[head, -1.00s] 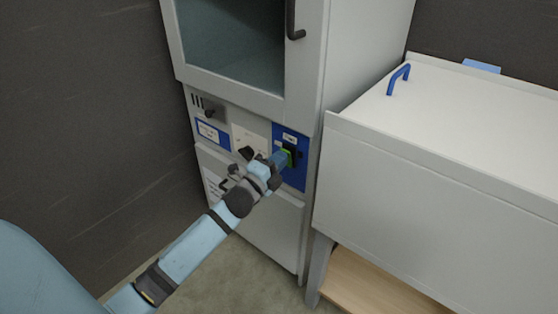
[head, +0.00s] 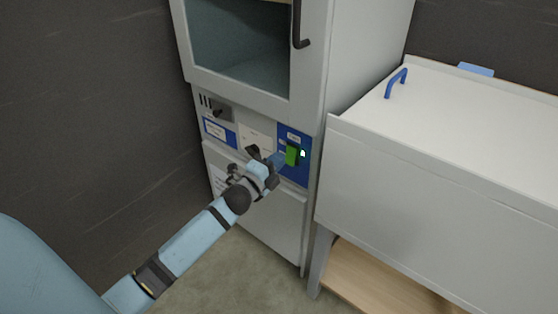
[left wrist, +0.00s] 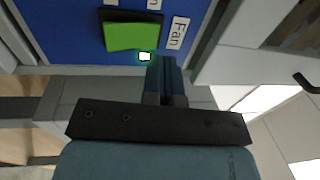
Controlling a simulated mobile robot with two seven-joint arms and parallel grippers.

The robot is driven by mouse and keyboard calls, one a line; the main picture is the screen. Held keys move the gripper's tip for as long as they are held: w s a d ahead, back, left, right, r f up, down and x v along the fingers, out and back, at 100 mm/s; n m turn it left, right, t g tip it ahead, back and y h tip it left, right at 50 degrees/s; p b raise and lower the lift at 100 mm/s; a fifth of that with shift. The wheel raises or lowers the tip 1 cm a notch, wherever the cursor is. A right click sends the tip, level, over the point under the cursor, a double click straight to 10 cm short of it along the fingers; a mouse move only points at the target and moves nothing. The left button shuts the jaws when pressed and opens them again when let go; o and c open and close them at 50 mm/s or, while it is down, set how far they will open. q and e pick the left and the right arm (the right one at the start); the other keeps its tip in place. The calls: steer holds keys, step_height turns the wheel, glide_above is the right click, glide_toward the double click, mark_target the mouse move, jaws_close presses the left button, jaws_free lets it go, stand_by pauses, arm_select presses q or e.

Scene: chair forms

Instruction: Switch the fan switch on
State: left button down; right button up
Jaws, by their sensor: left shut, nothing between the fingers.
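The fan switch (head: 291,154) is a green rocker in a black frame on a blue panel (head: 297,177) on the front of a tall grey cabinet. A small light (head: 303,153) beside it glows white-green. In the left wrist view the green switch (left wrist: 132,36) and the lit lamp (left wrist: 145,57) show, with a label reading "Fan". My left gripper (head: 279,158) is shut and empty, just in front of the panel and to the left of the switch. In the left wrist view its fingers (left wrist: 166,75) end close to the lamp; contact cannot be told. My right gripper is not in view.
The cabinet has a glass door (head: 240,45) with a black handle (head: 298,25) above the panel. A dark knob (head: 217,112) is at its left. Bare floor lies below.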

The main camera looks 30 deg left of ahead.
arm_select(q)
steer(key=s+r+p, duration=0.2)
steer(key=s, duration=0.8)
steer(key=shift+a+p, duration=0.3)
steer(key=shift+a, duration=0.15)
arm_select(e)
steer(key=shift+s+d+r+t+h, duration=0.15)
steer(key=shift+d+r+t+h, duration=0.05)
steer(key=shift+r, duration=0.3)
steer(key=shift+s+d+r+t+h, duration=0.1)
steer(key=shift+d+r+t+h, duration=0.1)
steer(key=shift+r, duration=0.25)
arm_select(q)
steer(key=shift+s+d, duration=0.1)
